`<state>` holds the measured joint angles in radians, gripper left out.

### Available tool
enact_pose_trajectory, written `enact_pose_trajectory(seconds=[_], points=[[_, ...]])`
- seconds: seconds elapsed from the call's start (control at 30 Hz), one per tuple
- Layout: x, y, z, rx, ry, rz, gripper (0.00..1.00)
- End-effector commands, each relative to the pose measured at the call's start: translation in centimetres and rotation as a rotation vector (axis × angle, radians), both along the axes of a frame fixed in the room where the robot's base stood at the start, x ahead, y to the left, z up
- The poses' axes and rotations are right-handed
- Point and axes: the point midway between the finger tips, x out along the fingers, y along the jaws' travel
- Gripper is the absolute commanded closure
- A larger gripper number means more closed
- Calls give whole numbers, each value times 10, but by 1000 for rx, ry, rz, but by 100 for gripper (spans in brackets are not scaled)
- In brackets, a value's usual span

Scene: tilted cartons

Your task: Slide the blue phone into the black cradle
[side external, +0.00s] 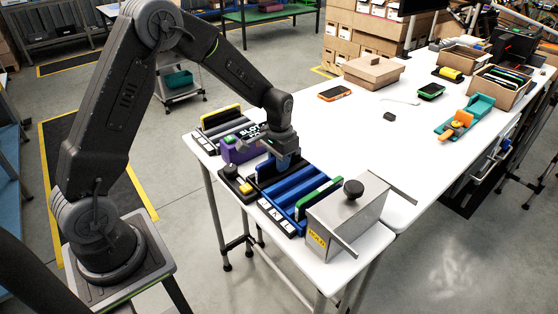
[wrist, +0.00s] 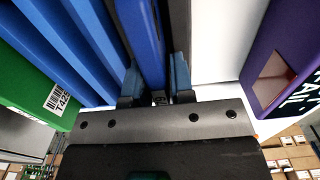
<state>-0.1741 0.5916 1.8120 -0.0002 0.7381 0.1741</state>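The blue phone (wrist: 138,35) is a blue slab standing on edge between the two fingers of my gripper (wrist: 156,82), which look closed on its sides. In the side view my gripper (side external: 285,160) points down at the left end of the blue ribbed rack (side external: 296,187), where the phone is hard to tell from the fingers. A black upright part (side external: 266,170), which looks like the cradle, stands close beside my gripper. A dark wall also runs right along the phone in the wrist view (wrist: 179,25). How deep the phone sits is hidden.
A green-and-white slab (side external: 318,197) stands in the rack, near a metal box (side external: 346,216) with a black knob. A purple block (side external: 240,150) is close on the left. An orange-edged phone (side external: 334,93) lies farther back. The white table's middle is mostly clear.

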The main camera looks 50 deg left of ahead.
Motion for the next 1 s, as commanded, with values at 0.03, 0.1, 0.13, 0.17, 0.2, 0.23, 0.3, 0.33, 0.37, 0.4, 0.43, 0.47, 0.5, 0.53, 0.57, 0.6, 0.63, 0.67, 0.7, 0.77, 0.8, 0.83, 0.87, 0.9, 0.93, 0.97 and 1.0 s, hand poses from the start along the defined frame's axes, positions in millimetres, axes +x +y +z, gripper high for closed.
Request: enact_pose_trajectory(seconds=[0.03, 0.1, 0.13, 0.17, 0.2, 0.23, 0.3, 0.33, 0.37, 0.4, 0.43, 0.47, 0.5, 0.53, 0.57, 0.6, 0.63, 0.67, 0.7, 0.77, 0.8, 0.83, 0.87, 0.9, 0.93, 0.97, 1.0], points=[[0, 0, 0, 0, 0, 0, 73], [0, 0, 0, 0, 0, 0, 66], [0, 0, 0, 0, 0, 0, 63], [0, 0, 0, 0, 0, 0, 60], [0, 0, 0, 0, 0, 0, 56], [0, 0, 0, 0, 0, 0, 54], [0, 0, 0, 0, 0, 0, 54], [0, 0, 0, 0, 0, 0, 54], [0, 0, 0, 0, 0, 0, 54], [0, 0, 0, 0, 1, 0, 54], [0, 0, 0, 0, 1, 0, 54], [0, 0, 0, 0, 0, 0, 54], [0, 0, 2, 0, 0, 0, 54], [0, 0, 4, 0, -1, 0, 54], [0, 0, 6, 1, -3, 0, 54], [1, 0, 11, 1, -3, 0, 54], [1, 0, 15, 1, -3, 0, 54], [1, 0, 20, 1, -5, 0, 54], [1, 0, 28, 1, -6, 0, 54], [1, 0, 41, 1, -7, 0, 54], [1, 0, 50, 1, -7, 0, 54], [1, 0, 57, 1, -6, 0, 54], [1, 0, 64, 1, -7, 0, 54], [1, 0, 73, 1, -7, 0, 54], [1, 0, 80, 1, -7, 0, 54], [1, 0, 86, 1, -6, 0, 54], [1, 0, 95, 1, -6, 0, 54]])
